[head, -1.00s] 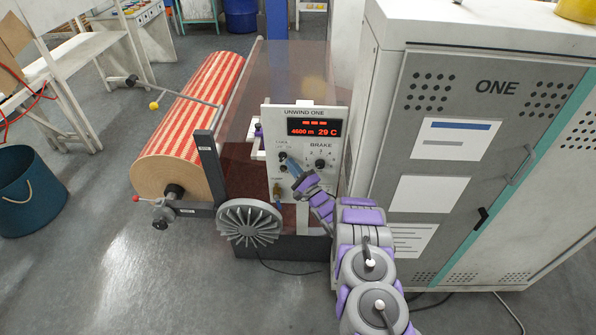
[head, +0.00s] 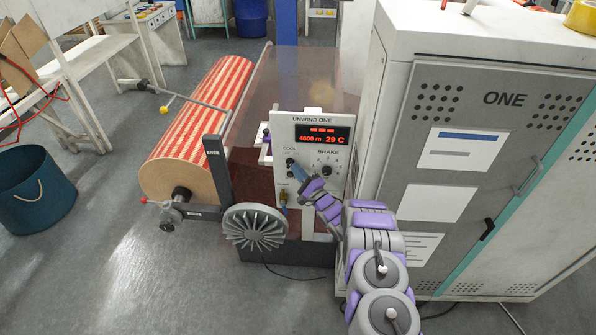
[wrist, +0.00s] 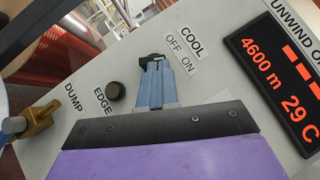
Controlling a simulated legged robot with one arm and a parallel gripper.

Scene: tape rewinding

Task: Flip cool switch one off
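The UNWIND ONE panel (head: 309,122) is white with a red display reading 4600 m and 29 C. Its COOL switch (head: 290,162) is a small dark knob at the upper left. In the wrist view the COOL switch (wrist: 152,59) is at the fingertips, beside the OFF and ON labels. Its exact setting is hard to tell. My gripper (head: 294,166) reaches the switch from the lower right. In the wrist view my gripper (wrist: 153,68) has its blue fingers close together. I cannot tell whether the knob sits between the tips; they partly hide it.
A BRAKE dial (head: 326,171) is right of the switch. An EDGE knob (wrist: 115,91) and a brass DUMP valve (wrist: 40,117) are left of my fingers. The grey cabinet ONE (head: 435,205) stands close on the right. A red striped roll (head: 198,125) lies left.

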